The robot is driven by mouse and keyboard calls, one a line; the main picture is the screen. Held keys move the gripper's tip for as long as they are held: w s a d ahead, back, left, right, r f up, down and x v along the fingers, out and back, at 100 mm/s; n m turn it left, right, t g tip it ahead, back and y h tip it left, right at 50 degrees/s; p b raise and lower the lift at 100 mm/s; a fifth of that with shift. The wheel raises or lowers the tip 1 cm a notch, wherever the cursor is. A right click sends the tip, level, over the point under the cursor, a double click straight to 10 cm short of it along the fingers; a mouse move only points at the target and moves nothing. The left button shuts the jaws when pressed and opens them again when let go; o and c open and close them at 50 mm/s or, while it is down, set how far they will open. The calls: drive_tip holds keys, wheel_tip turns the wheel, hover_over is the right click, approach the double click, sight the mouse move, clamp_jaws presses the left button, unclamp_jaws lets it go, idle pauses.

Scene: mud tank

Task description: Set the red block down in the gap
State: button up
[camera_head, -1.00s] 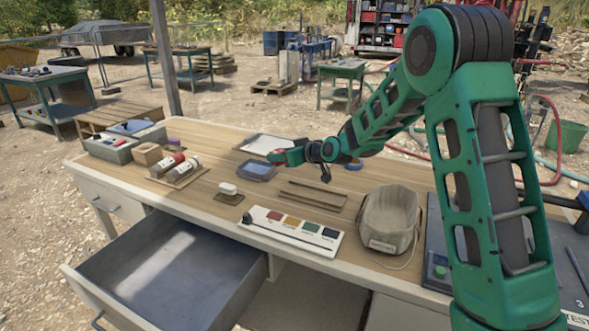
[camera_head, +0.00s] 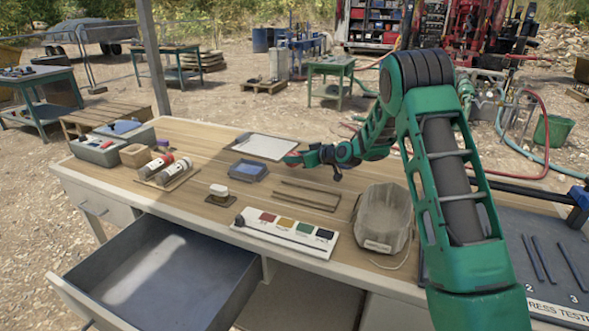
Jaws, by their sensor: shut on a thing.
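The red block (camera_head: 291,159) shows as a small patch of red at the tip of my gripper (camera_head: 294,158). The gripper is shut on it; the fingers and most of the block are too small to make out. The gap looks empty.
A labelled colour strip (camera_head: 285,233) lies at the desk's front edge. A beige bin (camera_head: 383,218) stands right of the brown strips. Cylinders (camera_head: 161,168) and a grey box (camera_head: 98,150) are at left. The drawer (camera_head: 160,272) is open.

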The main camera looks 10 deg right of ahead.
sight(295, 166)
drive_tip(key=shift+f, duration=2)
drive_tip(key=o, duration=1)
drive_tip(key=shift+f, duration=0.1)
